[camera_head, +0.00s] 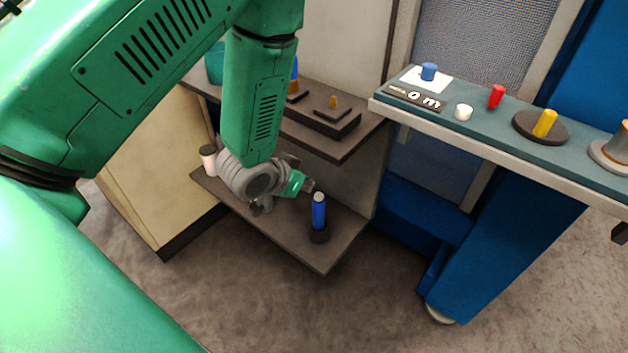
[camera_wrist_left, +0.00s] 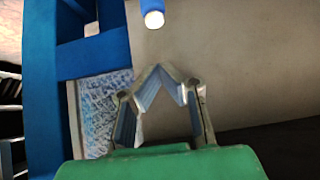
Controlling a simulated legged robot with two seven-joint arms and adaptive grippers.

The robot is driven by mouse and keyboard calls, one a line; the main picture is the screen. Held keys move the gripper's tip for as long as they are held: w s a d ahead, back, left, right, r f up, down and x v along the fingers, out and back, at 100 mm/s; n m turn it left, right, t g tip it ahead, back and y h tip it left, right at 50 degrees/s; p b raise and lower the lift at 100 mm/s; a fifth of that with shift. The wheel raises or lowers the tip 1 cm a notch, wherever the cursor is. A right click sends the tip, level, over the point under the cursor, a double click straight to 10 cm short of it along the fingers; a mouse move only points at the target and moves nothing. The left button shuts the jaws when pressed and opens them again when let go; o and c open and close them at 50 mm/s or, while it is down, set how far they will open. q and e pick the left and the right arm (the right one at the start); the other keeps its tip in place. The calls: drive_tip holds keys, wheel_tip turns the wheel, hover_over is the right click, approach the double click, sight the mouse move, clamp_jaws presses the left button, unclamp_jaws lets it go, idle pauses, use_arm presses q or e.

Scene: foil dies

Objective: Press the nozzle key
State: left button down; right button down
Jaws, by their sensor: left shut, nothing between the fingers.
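No part is labelled as the nozzle key. A blue upright cylinder (camera_head: 319,216) with a pale round tip stands on a dark round base on the lower shelf. A blue cylinder with a white tip also shows at the top edge of the left wrist view (camera_wrist_left: 152,8), ahead of the fingers and apart from them. My left gripper (camera_head: 311,186) is just left of the cylinder's tip in the head view, close to it; contact cannot be told. Its fingers (camera_wrist_left: 160,75) are shut and empty. My right gripper is not in view.
The lower shelf (camera_head: 285,240) lies under an upper shelf (camera_head: 362,142) with a yellow peg block (camera_head: 333,115). A white-topped cup (camera_head: 209,161) stands left. A teal counter (camera_head: 490,121) at right carries a red piece (camera_head: 496,96), yellow knob (camera_head: 545,123) and blue knob (camera_head: 428,71).

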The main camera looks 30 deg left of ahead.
use_arm(q)
drive_tip(key=v, duration=0.3)
drive_tip(key=shift+s+a+r+p, duration=0.1)
drive_tip(key=shift+s+r+p, duration=0.15)
drive_tip(key=shift+r+p, duration=0.1)
drive_tip(key=shift+f, duration=0.1)
drive_tip(key=s+d+f+g+p, duration=0.1)
drive_tip(key=s+f+g, duration=0.3)
drive_tip(key=s, duration=0.8)
drive_tip(key=s+d+f+g+p, duration=0.1)
drive_tip(key=s+d+f+g, duration=0.2)
drive_tip(key=s+f, duration=0.4)
drive_tip(key=s+g, duration=0.1)
drive_tip(key=s, duration=0.4)
drive_tip(key=shift+f+y, duration=0.25)
drive_tip(key=shift+y, duration=0.05)
drive_tip(key=shift+w, duration=0.2)
